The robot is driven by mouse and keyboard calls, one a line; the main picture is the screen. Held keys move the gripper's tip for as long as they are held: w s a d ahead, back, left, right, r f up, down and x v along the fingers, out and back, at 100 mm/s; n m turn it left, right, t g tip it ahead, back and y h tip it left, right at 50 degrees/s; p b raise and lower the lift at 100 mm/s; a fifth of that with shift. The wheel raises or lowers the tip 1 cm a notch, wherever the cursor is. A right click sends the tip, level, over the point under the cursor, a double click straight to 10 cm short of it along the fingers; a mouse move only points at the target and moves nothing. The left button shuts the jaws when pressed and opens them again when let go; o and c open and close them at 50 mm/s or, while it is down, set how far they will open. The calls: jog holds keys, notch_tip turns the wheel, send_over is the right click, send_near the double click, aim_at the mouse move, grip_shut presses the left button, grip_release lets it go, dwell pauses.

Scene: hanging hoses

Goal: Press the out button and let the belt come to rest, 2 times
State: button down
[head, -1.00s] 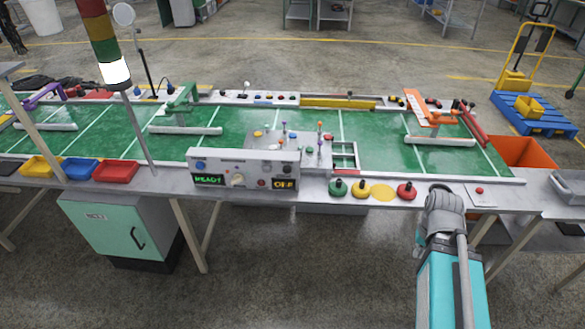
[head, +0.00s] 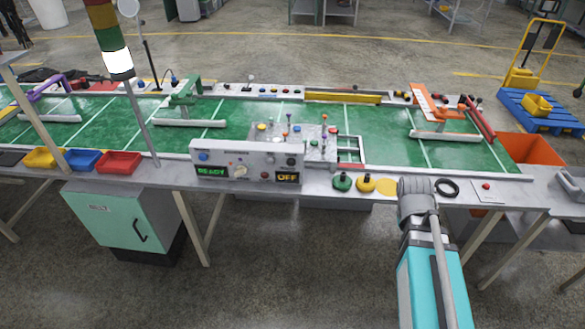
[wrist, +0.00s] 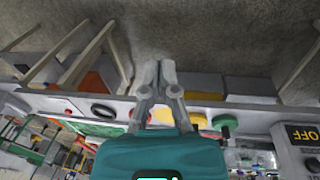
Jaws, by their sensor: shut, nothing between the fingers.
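The panel (head: 245,164) shows a green READY display and an orange OFF display. A green knob (head: 342,181) and a yellow knob (head: 366,183) stand on the table's front edge, with a flat yellow disc (head: 389,186) beside them. I cannot read which one is the out button. The red knob beside them is hidden behind my arm. The green belt (head: 260,114) with white cross lines runs along the table. In the wrist view my gripper (wrist: 157,68) is shut and empty, above the front edge. In the head view the gripper is hidden behind my wrist.
A black ring (head: 447,188) and a small red button (head: 486,186) on a plate lie right of my arm. Red (head: 119,162), blue (head: 83,160) and yellow bins stand at the front left. An orange bin (head: 530,149) is at the right end. A lit signal post rises at left.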

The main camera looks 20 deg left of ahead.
aim_at(291, 163)
jog(key=w+a+f+n+t+h+b, duration=0.1)
jog(key=w+a+n+t+h+b, duration=0.2)
jog(key=a, duration=0.6)
jog(key=w+a+f+n+t+b, duration=0.1)
jog(key=w+a+f+n+b, duration=0.15)
jog(key=w+a, duration=0.4)
jog(key=s+a+r+n+t+b, duration=0.2)
jog(key=a+n+t+b, duration=0.2)
jog(key=a, duration=1.9)
jog(key=n+t, duration=0.2)
jog(key=n, duration=0.1)
jog(key=shift+n, duration=0.25)
jog(key=shift+w+a, duration=0.35)
jog(key=shift+w, duration=1.05)
jog(key=shift+w+a, duration=0.3)
jog(key=shift+w, duration=1.1)
jog(key=shift+w+a, duration=0.35)
jog(key=shift+w, duration=1.05)
